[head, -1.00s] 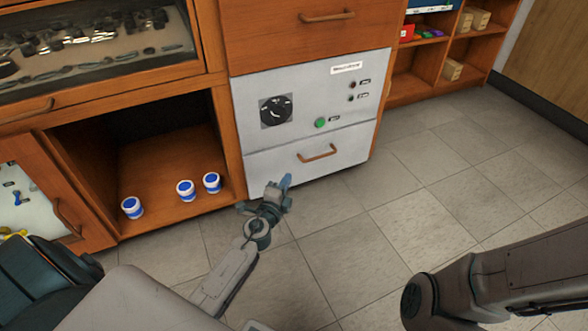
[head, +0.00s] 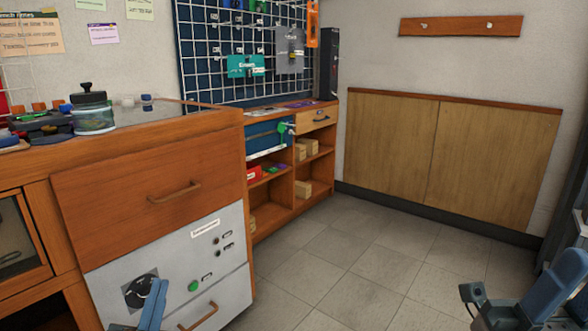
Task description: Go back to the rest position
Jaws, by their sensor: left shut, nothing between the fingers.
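My left gripper (head: 152,303) shows at the bottom left of the head view. Its blue fingers point up and are together, with nothing between them. They stand in front of the white panel (head: 232,268) and overlap the edge of its black dial (head: 138,290); I cannot tell the gap to the panel. Parts of my right arm, with a blue piece like a finger, show at the bottom right corner, cut off by the frame. Its jaw opening cannot be made out.
A wooden cabinet drawer (head: 150,180) is above the panel. Open shelves (head: 276,197) with small boxes stand beyond. The tiled floor (head: 370,268) is clear up to the wood-panelled wall (head: 445,150).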

